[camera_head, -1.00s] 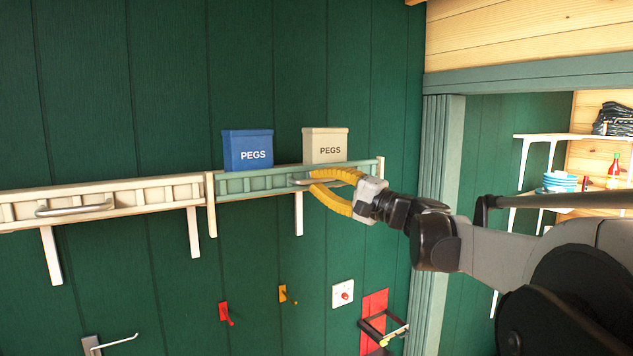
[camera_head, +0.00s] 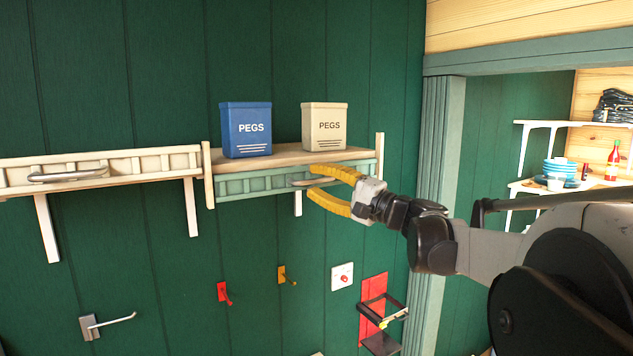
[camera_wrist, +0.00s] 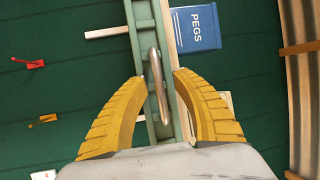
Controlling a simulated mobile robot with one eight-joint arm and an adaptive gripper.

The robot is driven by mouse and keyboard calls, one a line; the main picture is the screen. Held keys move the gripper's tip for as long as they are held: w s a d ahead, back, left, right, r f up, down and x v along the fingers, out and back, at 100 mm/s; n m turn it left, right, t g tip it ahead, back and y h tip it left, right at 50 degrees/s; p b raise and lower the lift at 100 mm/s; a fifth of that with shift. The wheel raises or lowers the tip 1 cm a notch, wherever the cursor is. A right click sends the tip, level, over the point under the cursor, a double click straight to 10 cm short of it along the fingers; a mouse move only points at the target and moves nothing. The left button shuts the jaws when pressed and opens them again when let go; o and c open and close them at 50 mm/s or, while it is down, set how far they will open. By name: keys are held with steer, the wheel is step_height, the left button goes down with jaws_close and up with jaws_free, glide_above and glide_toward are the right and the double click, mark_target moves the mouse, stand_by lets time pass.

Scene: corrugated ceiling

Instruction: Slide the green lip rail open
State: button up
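The green lip rail (camera_head: 244,187) runs along the front of the right wall shelf. It sits low between the upright end posts, and the shelf board (camera_head: 287,155) shows above it. Its silver bar handle (camera_head: 298,183) is near the rail's right part; it also shows in the wrist view (camera_wrist: 156,80). My gripper (camera_head: 311,181) is at the handle with its yellow fingers apart. In the wrist view the handle lies between the fingertips (camera_wrist: 160,76), with no clear grip on it. Part of the handle is hidden by the fingers in the head view.
A blue PEGS box (camera_head: 246,133) and a cream PEGS box (camera_head: 325,128) stand on the shelf. A cream-railed shelf (camera_head: 130,165) adjoins on the left. Hooks, a white switch plate (camera_head: 341,276) and a red panel (camera_head: 373,290) are below. A doorway frame (camera_head: 437,200) stands right.

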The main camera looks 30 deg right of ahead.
steer(key=v, duration=1.2)
stand_by(0.3)
steer(key=s+a+f+n+g+b, duration=0.1)
steer(key=a+f+g+b, duration=0.2)
steer(key=a+f+b, duration=0.5)
steer(key=s+a+f+n+g+h+b, duration=0.15)
steer(key=a+f, duration=0.35)
steer(key=f, duration=0.7)
steer(key=s+a+f+n+g+b, duration=0.1)
steer(key=a+f+n+g+b, duration=0.15)
steer(key=a+f+b, duration=0.55)
steer(key=s+f+n+g+h+b, duration=0.1)
steer(key=s+f+b, duration=0.3)
steer(key=f, duration=0.7)
steer(key=s+a+f+n+g+h+b, duration=0.1)
steer(key=s+f+n+h+b, duration=0.2)
steer(key=f, duration=0.8)
steer(key=s+f+n+g+h+b, duration=0.2)
steer(key=s+f+b, duration=0.4)
steer(key=f, duration=0.5)
steer(key=shift+a+n+h+b, duration=0.4)
steer(key=shift+n+h+b, duration=0.05)
steer(key=shift+n, duration=0.15)
